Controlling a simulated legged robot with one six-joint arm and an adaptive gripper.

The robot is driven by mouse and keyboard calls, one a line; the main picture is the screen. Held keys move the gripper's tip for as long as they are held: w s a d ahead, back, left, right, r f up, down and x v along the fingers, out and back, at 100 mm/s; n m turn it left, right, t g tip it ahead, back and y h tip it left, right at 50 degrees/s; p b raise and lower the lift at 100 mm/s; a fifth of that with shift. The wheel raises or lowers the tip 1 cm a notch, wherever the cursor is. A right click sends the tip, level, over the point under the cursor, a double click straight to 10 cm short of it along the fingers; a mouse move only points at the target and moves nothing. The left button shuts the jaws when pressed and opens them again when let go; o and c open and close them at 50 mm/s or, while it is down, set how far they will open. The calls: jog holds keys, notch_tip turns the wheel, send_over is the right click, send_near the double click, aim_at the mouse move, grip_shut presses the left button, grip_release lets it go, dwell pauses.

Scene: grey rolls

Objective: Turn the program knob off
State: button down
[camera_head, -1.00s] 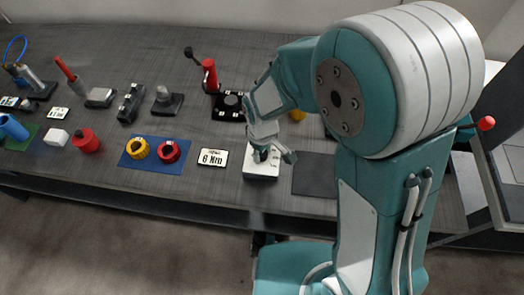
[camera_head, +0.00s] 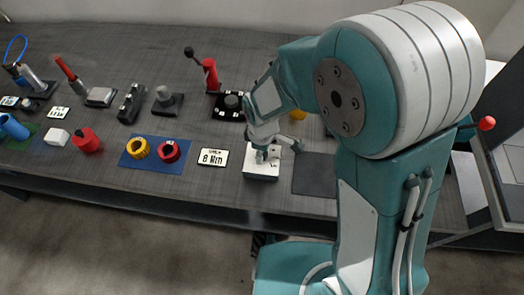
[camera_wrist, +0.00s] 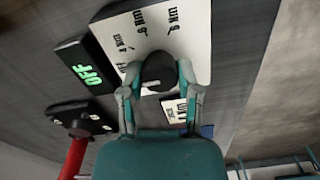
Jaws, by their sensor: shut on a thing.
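The program knob (camera_wrist: 158,70) is a round black dial on a white plate (camera_wrist: 205,45) with printed settings such as "6 Nm" and "8 Nm". A light pointer mark shows on the knob. My gripper (camera_wrist: 159,76) has one finger on each side of the knob and is shut on it. In the head view my gripper (camera_head: 272,148) is over the white box (camera_head: 262,174) at the table's front, and largely hides the knob. A black panel (camera_wrist: 75,55) with green "OFF" lettering lies beside the plate in the wrist view.
A sign (camera_head: 213,157) reading "8 Nm" stands left of the box. A dark mat (camera_head: 313,174) lies to its right. A black base (camera_head: 228,107) with a red lever post (camera_head: 210,74) is behind. Yellow and red rings (camera_head: 168,151) sit on a blue mat further left.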

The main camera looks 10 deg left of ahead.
jog(key=shift+c, duration=1.5)
grip_release()
jog(key=shift+a, duration=0.1)
notch_tip(320, 180, up, 12)
jog(key=shift+w, duration=0.1)
